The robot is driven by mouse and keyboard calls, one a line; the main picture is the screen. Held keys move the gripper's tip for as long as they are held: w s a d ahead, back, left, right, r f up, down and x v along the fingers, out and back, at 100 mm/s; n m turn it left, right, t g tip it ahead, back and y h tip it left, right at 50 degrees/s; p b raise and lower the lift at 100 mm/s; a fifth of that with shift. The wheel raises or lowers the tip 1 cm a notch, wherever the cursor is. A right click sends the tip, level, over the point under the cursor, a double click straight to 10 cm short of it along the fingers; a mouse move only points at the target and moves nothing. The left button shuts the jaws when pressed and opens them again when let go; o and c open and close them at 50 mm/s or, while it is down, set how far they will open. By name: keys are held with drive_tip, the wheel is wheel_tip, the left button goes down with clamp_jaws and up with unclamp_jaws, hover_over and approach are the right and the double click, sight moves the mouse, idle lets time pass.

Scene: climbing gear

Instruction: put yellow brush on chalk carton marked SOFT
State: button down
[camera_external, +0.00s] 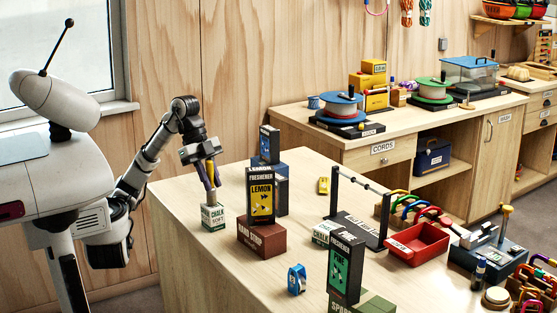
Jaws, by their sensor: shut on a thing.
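The chalk carton marked SOFT (212,219) is a small white box with a green band, standing near the left edge of the wooden table. My gripper (206,163) is above it, pointing down and shut on a slim upright thing with yellow on it, which I take to be the yellow brush (210,174). The brush's lower end is just over or at the carton's top; I cannot tell whether they touch. Part of the brush is hidden by my fingers.
Close right of the carton, a black LEMON freshener box (261,196) stands on a brown-red block (262,236). A blue box (270,144) is stacked behind it. A blue item (296,279), a PINE box (345,268) and a red tray (417,241) are further right.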

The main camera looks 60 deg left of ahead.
drive_tip(key=shift+f, duration=0.15)
drive_tip(key=c, duration=1.3)
unclamp_jaws()
drive_tip(key=shift+o, duration=0.2)
drive_tip(key=shift+r, duration=0.3)
drive_tip(key=v, duration=1.1)
drive_tip(key=shift+a+r+p, duration=0.3)
drive_tip(key=shift+p, duration=0.15)
